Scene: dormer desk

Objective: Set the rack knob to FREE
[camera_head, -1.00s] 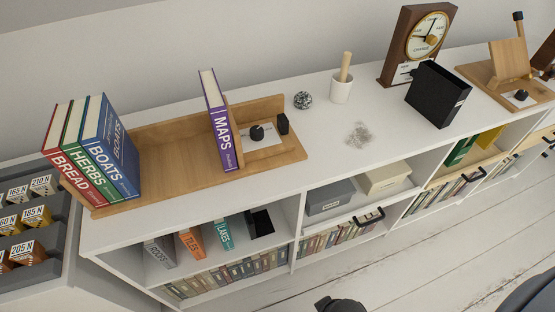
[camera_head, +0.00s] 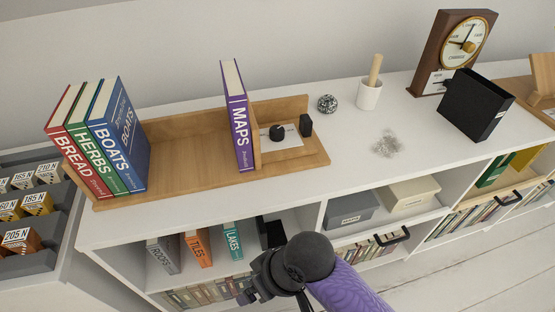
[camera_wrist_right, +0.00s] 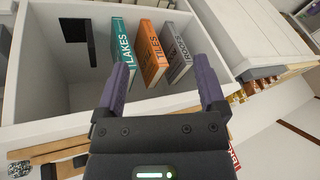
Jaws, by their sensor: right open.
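The rack is a wooden tray (camera_head: 190,158) with a back board on the white shelf top. Its black knob (camera_head: 277,132) sits on a white card (camera_head: 291,138) at its right end; the card's marks and the knob's setting are too small to read. A small black block (camera_head: 306,125) stands right of the knob. My right gripper (camera_head: 258,287) is in front of the shelf, below and apart from the knob. In the right wrist view its fingers (camera_wrist_right: 163,85) are apart with nothing between them, facing the lower shelf's books. My left gripper is out of view.
A purple MAPS book (camera_head: 238,120) stands just left of the knob; BREAD, HERBS and BOATS books (camera_head: 118,145) stand at the left end. A speckled ball (camera_head: 327,103), a white cup (camera_head: 369,95) and a black box (camera_head: 474,105) are to the right. The shelf's front edge lies between gripper and rack.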

